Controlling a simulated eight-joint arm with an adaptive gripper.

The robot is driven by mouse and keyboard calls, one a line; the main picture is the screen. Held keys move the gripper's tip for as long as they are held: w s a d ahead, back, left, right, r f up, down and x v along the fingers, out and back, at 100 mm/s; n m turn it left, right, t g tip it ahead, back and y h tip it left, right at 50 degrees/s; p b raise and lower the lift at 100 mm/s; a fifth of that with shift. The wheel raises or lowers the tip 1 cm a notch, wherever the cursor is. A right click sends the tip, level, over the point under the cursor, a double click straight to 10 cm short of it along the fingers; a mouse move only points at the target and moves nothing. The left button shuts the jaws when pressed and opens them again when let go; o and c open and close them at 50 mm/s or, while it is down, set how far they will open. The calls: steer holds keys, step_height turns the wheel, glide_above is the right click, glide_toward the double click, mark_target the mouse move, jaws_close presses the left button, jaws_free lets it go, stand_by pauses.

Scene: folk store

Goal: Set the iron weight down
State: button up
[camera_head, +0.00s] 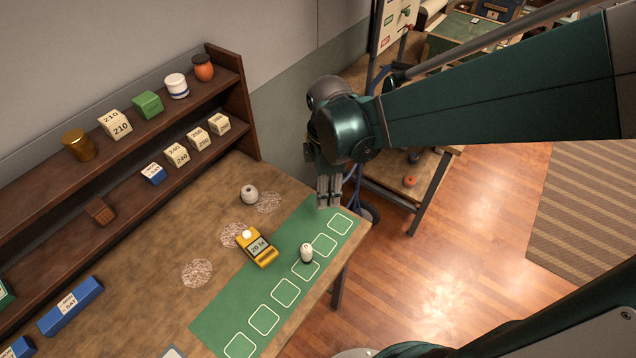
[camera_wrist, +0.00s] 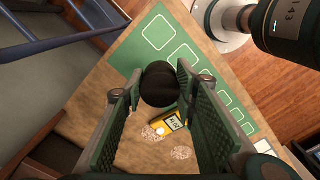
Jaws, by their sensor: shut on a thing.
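My gripper (camera_head: 328,195) hangs over the far right end of the green mat (camera_head: 219,305), above the table. In the wrist view, the gripper (camera_wrist: 160,76) is shut on a dark, round iron weight (camera_wrist: 159,86), held between the two green-padded fingers near their tips.
A yellow scale (camera_head: 263,256) with a small white piece on it stands by the mat. A white piece (camera_head: 306,253) stands on the mat, and a grey round piece (camera_head: 249,195) stands on the table near speckled round patches. Shelves (camera_head: 240,120) with blocks and jars line the wall.

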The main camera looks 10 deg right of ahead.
glide_above(325, 227)
steer(key=shift+f, duration=2.25)
steer(key=shift+f+b, duration=0.45)
steer(key=shift+f, duration=2.5)
steer(key=shift+f, duration=0.15)
steer(key=shift+f+b, duration=0.35)
steer(key=shift+f, duration=1.55)
steer(key=shift+f, duration=0.2)
steer(key=o, duration=1.3)
steer(key=shift+r, duration=0.25)
